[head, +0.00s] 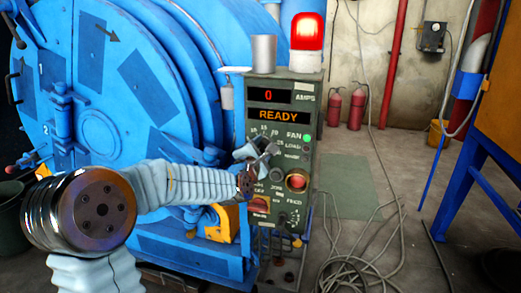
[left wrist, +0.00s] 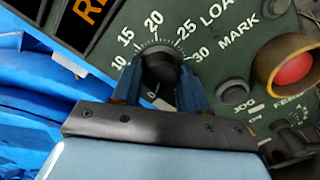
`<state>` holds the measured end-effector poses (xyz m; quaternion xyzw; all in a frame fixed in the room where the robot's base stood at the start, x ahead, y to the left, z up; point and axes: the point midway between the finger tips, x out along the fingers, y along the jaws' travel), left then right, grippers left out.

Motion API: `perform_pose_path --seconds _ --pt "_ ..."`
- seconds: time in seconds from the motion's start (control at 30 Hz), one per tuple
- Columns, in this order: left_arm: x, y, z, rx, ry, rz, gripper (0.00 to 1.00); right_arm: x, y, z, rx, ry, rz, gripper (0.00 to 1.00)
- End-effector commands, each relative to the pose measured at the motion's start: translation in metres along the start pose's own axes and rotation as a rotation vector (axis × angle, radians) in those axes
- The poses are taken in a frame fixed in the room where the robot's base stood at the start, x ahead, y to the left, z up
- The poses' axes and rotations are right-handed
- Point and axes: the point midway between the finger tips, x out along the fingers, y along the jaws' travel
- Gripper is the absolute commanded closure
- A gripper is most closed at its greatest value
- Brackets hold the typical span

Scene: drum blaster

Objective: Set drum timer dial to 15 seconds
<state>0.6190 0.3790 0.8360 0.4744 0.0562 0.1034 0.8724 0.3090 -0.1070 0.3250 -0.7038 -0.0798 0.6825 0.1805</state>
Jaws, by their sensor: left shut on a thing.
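The timer dial is a dark round knob (left wrist: 160,66) in the left wrist view, ringed by white marks from 0 through 10, 15, 20, 25 and 30. My left gripper (left wrist: 159,84) is shut on this knob, one blue-grey finger on each side. Which mark the knob points to cannot be told. In the head view my left gripper (head: 262,154) reaches the front of the grey-green control box (head: 284,220) and covers most of the dial. My right gripper is not in view.
The box has a display (head: 274,115) reading READY, a 0 AMPS readout (head: 269,95) and a lit red beacon (head: 307,42) on top. A red button (head: 296,181) sits right of the dial. The big blue drum (head: 100,90) stands at left. Cables lie on the floor at right.

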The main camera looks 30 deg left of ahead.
Motion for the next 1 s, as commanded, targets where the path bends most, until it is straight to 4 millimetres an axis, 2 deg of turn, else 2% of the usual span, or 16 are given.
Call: perform_pose_path --seconds 0.37,0.6,1.0 --pt "-0.001 -0.004 -0.002 0.199 -0.002 0.000 0.87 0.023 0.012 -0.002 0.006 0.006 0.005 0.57" --pt "0.000 -0.004 -0.001 0.424 -0.002 -0.002 0.87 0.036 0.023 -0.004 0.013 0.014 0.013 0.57" --pt "0.000 -0.003 0.000 0.804 -0.002 -0.003 0.87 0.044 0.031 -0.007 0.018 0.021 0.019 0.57"
